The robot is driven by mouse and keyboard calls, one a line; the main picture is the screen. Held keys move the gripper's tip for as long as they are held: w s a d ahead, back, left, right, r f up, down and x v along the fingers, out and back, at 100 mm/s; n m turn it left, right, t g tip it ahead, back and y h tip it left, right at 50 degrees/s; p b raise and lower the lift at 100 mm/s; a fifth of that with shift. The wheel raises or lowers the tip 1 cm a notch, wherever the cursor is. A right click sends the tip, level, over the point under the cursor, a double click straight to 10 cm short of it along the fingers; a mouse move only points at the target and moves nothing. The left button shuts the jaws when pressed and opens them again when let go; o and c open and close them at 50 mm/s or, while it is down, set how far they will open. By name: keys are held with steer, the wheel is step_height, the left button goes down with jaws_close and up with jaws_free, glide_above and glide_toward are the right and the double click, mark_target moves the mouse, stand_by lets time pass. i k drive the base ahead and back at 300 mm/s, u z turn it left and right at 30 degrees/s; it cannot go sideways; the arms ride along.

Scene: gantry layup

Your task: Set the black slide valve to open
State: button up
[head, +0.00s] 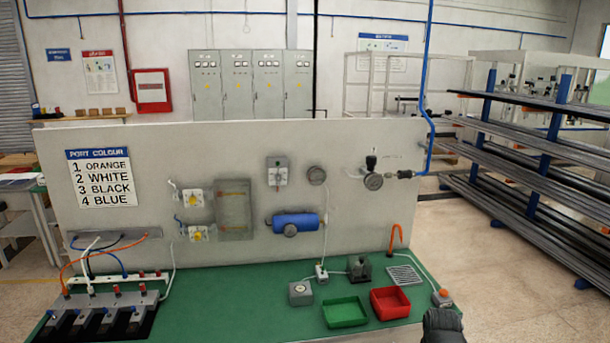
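A small black fitting (404,174), which looks like the black slide valve, sits in the air line on the right part of the upright grey panel. A dark part of my arm's end, my gripper (442,322), shows at the bottom edge, right of the bench's front. It is well below and in front of the fitting, apart from it. Its fingers cannot be made out.
The green bench top (240,290) holds a green tray (345,312), a red tray (390,302), a grey box (300,292) and an orange hooked tube (396,238). A pipe rack (540,150) stands at the right. The floor right of the bench is clear.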

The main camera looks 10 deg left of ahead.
mark_target(406, 174)
steer(key=u, duration=1.4)
steer(key=i, duration=0.85)
